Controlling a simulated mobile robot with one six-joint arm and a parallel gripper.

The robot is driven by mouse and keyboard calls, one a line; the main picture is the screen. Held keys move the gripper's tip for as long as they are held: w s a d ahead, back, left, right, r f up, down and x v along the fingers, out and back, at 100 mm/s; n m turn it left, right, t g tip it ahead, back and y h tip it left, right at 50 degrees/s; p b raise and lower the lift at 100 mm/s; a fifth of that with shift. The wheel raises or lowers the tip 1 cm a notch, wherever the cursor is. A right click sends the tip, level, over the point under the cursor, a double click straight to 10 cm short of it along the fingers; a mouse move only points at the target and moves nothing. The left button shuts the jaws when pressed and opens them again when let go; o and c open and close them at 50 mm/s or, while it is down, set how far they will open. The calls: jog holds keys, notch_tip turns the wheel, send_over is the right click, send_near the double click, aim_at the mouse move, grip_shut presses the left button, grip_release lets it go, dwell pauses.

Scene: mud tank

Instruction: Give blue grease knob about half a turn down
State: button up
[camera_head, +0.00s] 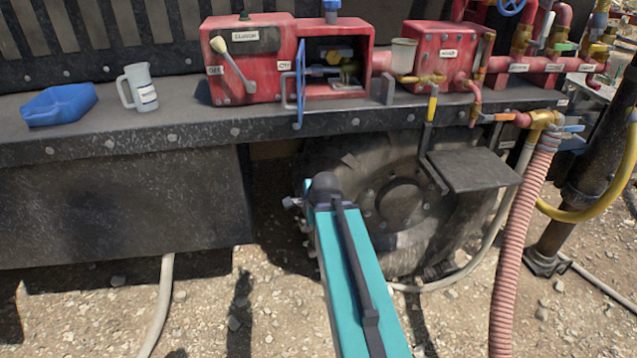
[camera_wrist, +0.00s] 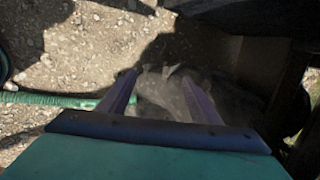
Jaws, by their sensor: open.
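A small blue knob (camera_head: 331,6) stands upright on top of the left red box (camera_head: 340,30), at the upper edge of the head view. It looks like the grease knob, but no label on it can be read. My gripper (camera_wrist: 160,79) shows in the wrist view with its two jaws apart and nothing between them. It points at shaded ground and a blurred pale shape. My teal arm reaches up from the bottom of the head view and ends below the shelf, well below the knob. The jaws cannot be made out there.
The dark shelf (camera_head: 190,118) bears a blue container (camera_head: 58,104) and a grey jug (camera_head: 140,88). A blue door (camera_head: 300,85) stands open at the front of the left box. A blue handwheel (camera_head: 511,5) is at the upper right. A ribbed red hose (camera_head: 523,235) hangs at right.

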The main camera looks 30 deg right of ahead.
jog(key=s+a+f+n+g+y, duration=0.1)
jog(key=s+a+f+n+g, duration=0.1)
jog(key=s+a+f+n, duration=0.45)
jog(key=s+a+f+n+g, duration=0.1)
jog(key=s+a+f+g, duration=0.2)
jog(key=f, duration=0.7)
jog(key=s+a+f+n+g+y, duration=0.1)
jog(key=s+a+f+n, duration=0.4)
jog(key=f, duration=0.3)
jog(key=s+a+f+n+g, duration=0.2)
jog(key=s+a+f+n, duration=0.1)
jog(key=s, duration=0.4)
jog(key=s+a+f+n+g+h, duration=0.1)
jog(key=s+a+f+n+g, duration=0.1)
jog(key=s+f, duration=0.4)
jog(key=s+a+f+n+g, duration=0.2)
jog(key=s+a+f+n, duration=0.1)
jog(key=s, duration=0.7)
jog(key=shift+a+f+n, duration=0.4)
jog(key=shift+f+n, duration=0.45)
jog(key=shift+f, duration=0.05)
jog(key=shift+w, duration=0.1)
jog(key=c, duration=0.7)
